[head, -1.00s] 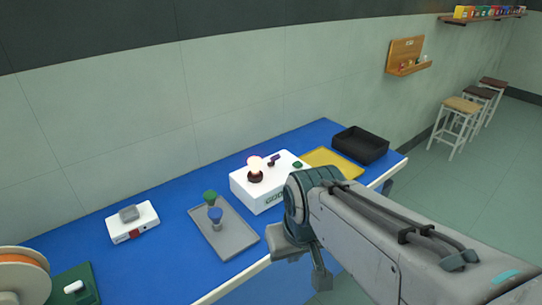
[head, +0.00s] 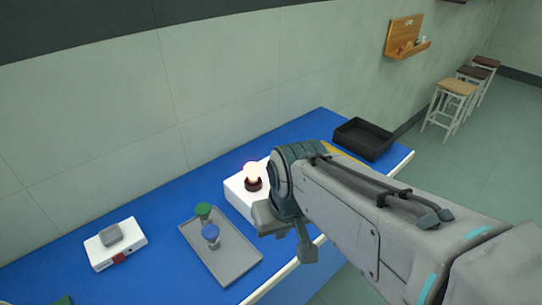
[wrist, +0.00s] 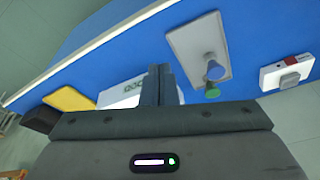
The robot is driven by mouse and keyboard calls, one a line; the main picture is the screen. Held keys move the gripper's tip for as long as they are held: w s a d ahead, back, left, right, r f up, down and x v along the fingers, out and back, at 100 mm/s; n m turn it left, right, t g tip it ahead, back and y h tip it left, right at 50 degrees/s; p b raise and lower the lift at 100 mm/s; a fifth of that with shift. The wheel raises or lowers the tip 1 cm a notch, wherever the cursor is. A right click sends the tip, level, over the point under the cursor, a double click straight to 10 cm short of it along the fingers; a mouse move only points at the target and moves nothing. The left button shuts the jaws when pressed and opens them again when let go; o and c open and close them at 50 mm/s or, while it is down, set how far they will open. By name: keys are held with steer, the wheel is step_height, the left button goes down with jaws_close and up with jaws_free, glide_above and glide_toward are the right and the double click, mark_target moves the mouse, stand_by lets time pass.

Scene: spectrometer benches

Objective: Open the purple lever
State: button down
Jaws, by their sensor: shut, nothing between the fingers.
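The white box (head: 236,192) with a glowing bulb (head: 253,175) on a dark socket stands on the blue bench. My arm covers its right part in the head view, and the purple lever on its top is hidden now. My gripper (head: 285,238) hangs in front of the box's right side. In the wrist view the two dark fingers (wrist: 159,84) are together and empty, and they cover part of the white box (wrist: 125,97). I cannot tell whether they touch it. The lever does not show in the wrist view either.
Left of the box, a grey tray (head: 234,267) holds a green-topped piece (head: 204,211) and a blue-topped piece (head: 211,233). A white device (head: 101,254) with a grey block lies farther left. A black bin (head: 363,139) and a yellow mat (wrist: 70,98) are beyond the box.

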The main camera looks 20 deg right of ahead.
steer(key=w+f+m+t+y+b, duration=0.2)
steer(key=w+f+m+y+b, duration=0.5)
steer(key=m, duration=1)
steer(key=w+d+f+m+t+b, duration=0.1)
steer(key=w+d+m+t, duration=0.2)
steer(key=d+m, duration=0.4)
steer(key=w+d+f+m+t+h, duration=0.1)
steer(key=w+d+m+t, duration=0.3)
steer(key=d, duration=0.5)
steer(key=f+m+t, duration=0.1)
steer(key=m+t, duration=0.1)
steer(key=m, duration=0.1)
steer(key=shift+w+d+h+b, duration=0.25)
steer(key=shift+d+h+b, duration=0.05)
steer(key=shift+d+b, duration=0.05)
steer(key=x, duration=1)
steer(key=shift+s+a, duration=0.1)
steer(key=shift+w+a+r+p, duration=0.25)
steer(key=shift+w+r, duration=0.1)
steer(key=shift+w, duration=0.2)
steer(key=shift+w+a+r+p, duration=0.2)
steer(key=shift+w+r, duration=0.15)
steer(key=shift+w, duration=0.2)
steer(key=shift+w+a+r, duration=0.2)
steer(key=shift+w+r, duration=0.1)
steer(key=shift+w, duration=0.3)
